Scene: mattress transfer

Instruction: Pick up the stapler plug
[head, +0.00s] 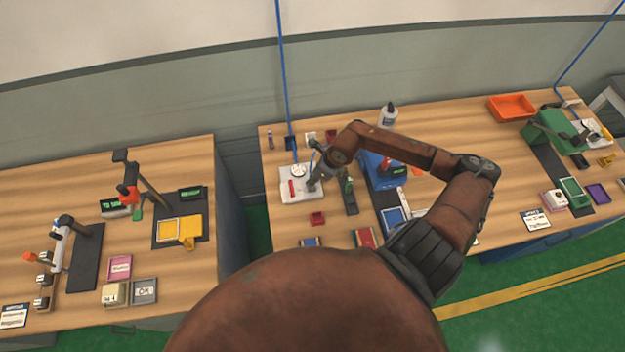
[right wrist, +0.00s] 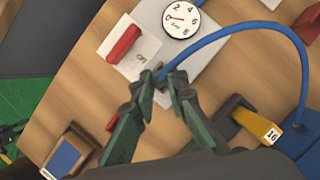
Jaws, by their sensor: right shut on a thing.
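My right gripper (head: 313,184) is over the light grey panel with the round gauge (head: 298,170). In the right wrist view its green fingers (right wrist: 164,82) are closed around the end of a blue hose (right wrist: 230,32). The plug at that end is mostly hidden between the fingertips. From there the hose arcs to the right and down to a blue part at the right edge. The fingertips are over the panel's edge (right wrist: 207,52); I cannot tell whether the plug touches it. My left gripper is not in view.
A red lever (right wrist: 124,43) is beside the gauge. A dark tool with a yellow end (right wrist: 256,126) lies right of the fingers. A blue box (head: 382,172), a white bottle (head: 388,116) and an orange tray (head: 512,107) stand on the middle table. Another table (head: 190,270) is at left.

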